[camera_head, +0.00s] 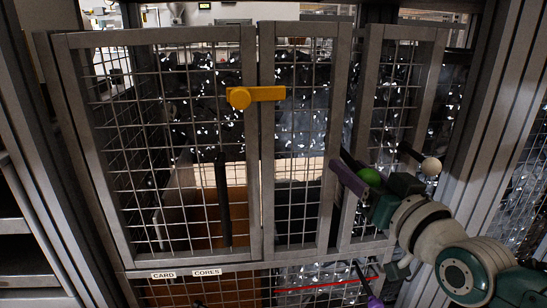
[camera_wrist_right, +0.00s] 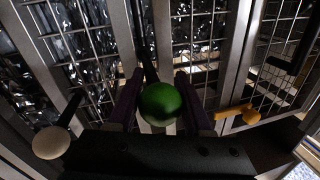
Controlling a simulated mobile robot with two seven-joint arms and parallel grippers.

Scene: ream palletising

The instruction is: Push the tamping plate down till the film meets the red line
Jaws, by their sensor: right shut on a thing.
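My right gripper (camera_head: 354,177), with purple fingers, is at the right part of the mesh front. It is shut on a green ball knob (camera_head: 370,177), which also shows between the fingers in the right wrist view (camera_wrist_right: 160,103). A dark bar runs from the knob toward the mesh. Shiny dark film (camera_head: 310,108) shows behind the mesh. A red line (camera_head: 328,285) crosses low on the mesh front, below the gripper. I cannot clearly make out the tamping plate or where the film's lower edge lies. My left gripper is not in view.
A yellow latch (camera_head: 255,95) sits across the mesh doors. A white ball knob on a dark rod (camera_head: 431,166) is close right of my gripper. A purple knob (camera_head: 375,302) is low down. Labels CARD (camera_head: 163,275) and CORES (camera_head: 207,272) mark the left bay. Grey posts flank the front.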

